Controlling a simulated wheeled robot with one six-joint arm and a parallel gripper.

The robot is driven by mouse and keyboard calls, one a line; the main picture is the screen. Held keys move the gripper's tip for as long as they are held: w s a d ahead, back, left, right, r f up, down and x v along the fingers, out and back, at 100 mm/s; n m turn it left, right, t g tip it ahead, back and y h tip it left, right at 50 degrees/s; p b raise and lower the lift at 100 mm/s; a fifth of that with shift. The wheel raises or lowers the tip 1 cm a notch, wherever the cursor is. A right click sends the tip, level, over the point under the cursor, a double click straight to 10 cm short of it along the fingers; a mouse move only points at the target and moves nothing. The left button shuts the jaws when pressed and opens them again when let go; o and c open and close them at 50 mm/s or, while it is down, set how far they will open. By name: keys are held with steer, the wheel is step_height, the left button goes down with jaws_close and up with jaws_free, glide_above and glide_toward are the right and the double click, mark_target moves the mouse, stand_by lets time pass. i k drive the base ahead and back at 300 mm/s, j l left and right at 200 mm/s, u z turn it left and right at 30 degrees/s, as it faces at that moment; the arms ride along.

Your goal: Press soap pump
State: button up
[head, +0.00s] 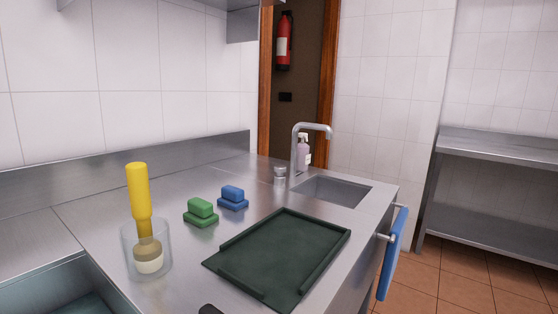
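A soap bottle (304,154) with a pale lilac body and a white pump top stands upright at the far end of the steel counter, by the sink. The metal faucet (296,157) stands in front of it and hides part of its left side. My gripper is not clearly in view, so its opening and its distance to the bottle do not show. A small dark shape (210,309) is cut off at the bottom edge; I cannot tell what it is.
A dark green tray (277,254) lies mid-counter. Green (201,211) and blue (233,197) sponges lie behind it. A glass jar (147,262) with a yellow-handled brush (139,195) stands at left. The sink (332,190) is at the far right; a blue towel (392,256) hangs in front.

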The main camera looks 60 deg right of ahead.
mark_target(302, 135)
steer(key=z, duration=1.6)
